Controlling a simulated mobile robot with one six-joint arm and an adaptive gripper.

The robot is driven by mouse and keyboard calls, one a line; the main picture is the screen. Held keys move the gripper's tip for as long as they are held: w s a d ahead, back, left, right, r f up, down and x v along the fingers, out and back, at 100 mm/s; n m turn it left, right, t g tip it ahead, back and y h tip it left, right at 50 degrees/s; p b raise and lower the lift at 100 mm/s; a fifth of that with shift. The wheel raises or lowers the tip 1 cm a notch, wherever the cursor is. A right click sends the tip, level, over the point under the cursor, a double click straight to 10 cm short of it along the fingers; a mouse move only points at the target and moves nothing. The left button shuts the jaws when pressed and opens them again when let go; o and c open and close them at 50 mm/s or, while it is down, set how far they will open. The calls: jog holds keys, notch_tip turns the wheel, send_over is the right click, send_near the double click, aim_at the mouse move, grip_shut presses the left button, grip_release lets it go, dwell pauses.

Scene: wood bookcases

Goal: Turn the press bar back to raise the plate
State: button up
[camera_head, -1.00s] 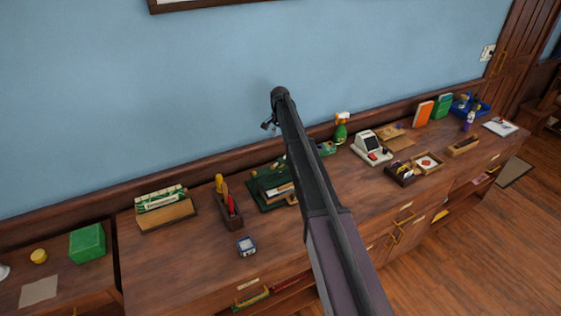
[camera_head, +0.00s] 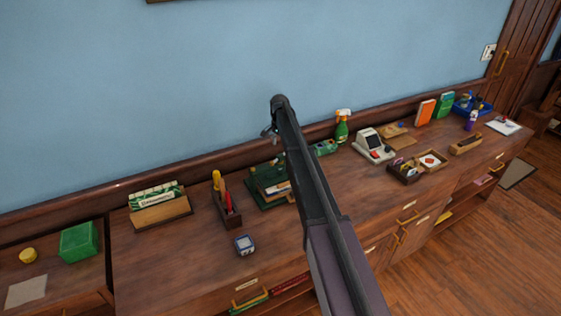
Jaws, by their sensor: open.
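A dark green press (camera_head: 262,198) stands on the wooden counter, just left of my arm. What looks like a book or papers lies in it. Its right side and upper part are partly hidden by my arm, and I cannot make out the press bar or the height of the plate. My gripper (camera_head: 267,133) is at the far end of my arm, above and behind the press in the picture, against the blue wall. It is small in view, open, and nothing shows in it.
A green spray bottle (camera_head: 342,127) and a card machine (camera_head: 372,146) stand to the right. The counter's front left (camera_head: 170,260) is clear.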

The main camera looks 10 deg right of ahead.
aim_at(280, 155)
jog(key=shift+f+b, duration=3.25)
jog(key=shift+f, duration=0.25)
grip_shut()
